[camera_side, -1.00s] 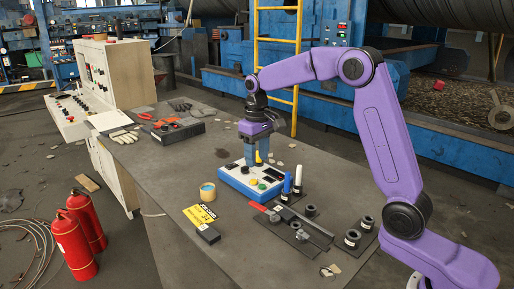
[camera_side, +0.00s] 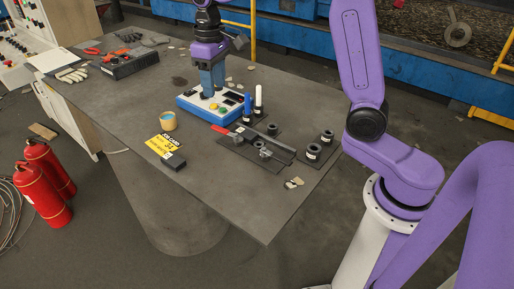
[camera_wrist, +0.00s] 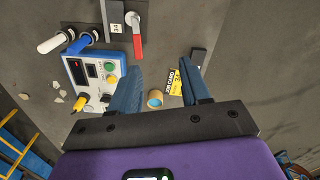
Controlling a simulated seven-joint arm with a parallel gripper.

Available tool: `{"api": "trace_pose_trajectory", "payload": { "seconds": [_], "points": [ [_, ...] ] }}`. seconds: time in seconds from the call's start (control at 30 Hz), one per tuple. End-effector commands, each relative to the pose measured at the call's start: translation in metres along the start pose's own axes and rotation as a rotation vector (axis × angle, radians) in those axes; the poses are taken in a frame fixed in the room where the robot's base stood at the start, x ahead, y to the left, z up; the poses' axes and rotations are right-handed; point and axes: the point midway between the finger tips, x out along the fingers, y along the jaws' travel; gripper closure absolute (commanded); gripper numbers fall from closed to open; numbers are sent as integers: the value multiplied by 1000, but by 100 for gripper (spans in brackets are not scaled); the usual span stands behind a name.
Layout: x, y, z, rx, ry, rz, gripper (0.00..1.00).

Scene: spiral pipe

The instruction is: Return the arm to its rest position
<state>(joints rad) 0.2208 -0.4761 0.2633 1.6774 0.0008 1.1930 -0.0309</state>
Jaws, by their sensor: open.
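My gripper (camera_side: 212,90) points down with its two blue fingers over the blue and white control box (camera_side: 193,108) in the side view.
A blue (camera_side: 247,105) and a white (camera_side: 259,98) upright rod stand beside the box. The table's front is mostly clear.

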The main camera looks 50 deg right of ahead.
Motion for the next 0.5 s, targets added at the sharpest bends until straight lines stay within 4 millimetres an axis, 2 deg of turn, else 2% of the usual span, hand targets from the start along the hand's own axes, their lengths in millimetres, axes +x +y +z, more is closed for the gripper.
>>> {"api": "trace_pose_trajectory", "payload": {
  "seconds": [0.2,0.5],
  "points": [
    [2,-39,47,-155,5,-2,53],
    [12,-74,124,-365,10,-5,53]
  ]
}}
